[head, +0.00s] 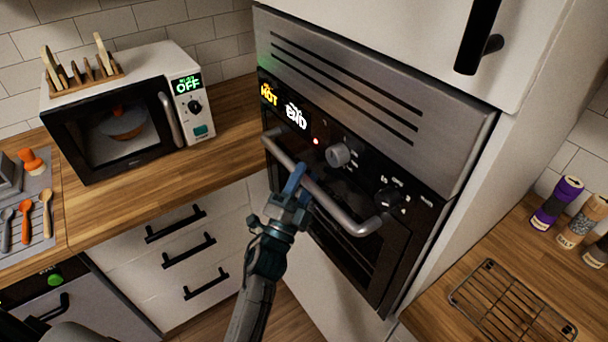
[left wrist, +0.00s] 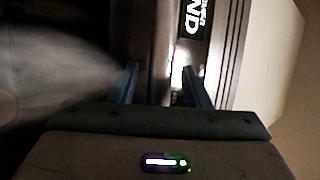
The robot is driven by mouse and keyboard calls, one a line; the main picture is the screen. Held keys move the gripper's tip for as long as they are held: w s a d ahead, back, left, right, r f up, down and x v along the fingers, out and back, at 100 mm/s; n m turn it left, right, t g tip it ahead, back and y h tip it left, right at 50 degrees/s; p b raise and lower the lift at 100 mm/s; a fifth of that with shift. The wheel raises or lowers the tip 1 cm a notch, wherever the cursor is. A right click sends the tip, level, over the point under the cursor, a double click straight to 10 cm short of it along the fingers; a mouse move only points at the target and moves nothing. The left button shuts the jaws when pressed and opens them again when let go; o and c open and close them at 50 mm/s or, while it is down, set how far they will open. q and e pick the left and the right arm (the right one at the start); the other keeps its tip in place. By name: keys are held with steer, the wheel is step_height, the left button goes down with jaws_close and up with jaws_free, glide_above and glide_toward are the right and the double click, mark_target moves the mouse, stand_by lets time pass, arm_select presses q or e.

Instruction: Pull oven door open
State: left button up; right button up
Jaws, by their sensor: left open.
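The built-in oven (head: 345,120) stands in the tall white cabinet, with a steel top panel and a black control strip. Its silver bar handle (head: 345,214) slants across the front of the dark oven door (head: 392,255), which looks shut. My left gripper (head: 299,180) is at the left half of the handle, its blue fingers overlapping the bar. In the left wrist view both fingers (left wrist: 163,85) stand apart, with a greyish vertical strip between them that may be the handle. I cannot tell whether they touch it. My right gripper is not in view.
A white microwave (head: 128,110) stands on the wooden counter (head: 225,130) at left, above white drawers (head: 182,255) with black handles. At right, a wire rack (head: 512,305) and spice jars (head: 557,203) are on another counter. A black cabinet handle (head: 478,38) juts out above.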

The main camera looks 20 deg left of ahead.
arm_select(q)
steer(key=shift+c, duration=0.4)
jaws_close()
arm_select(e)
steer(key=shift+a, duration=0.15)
arm_select(q)
steer(key=shift+s+a+f, duration=0.1)
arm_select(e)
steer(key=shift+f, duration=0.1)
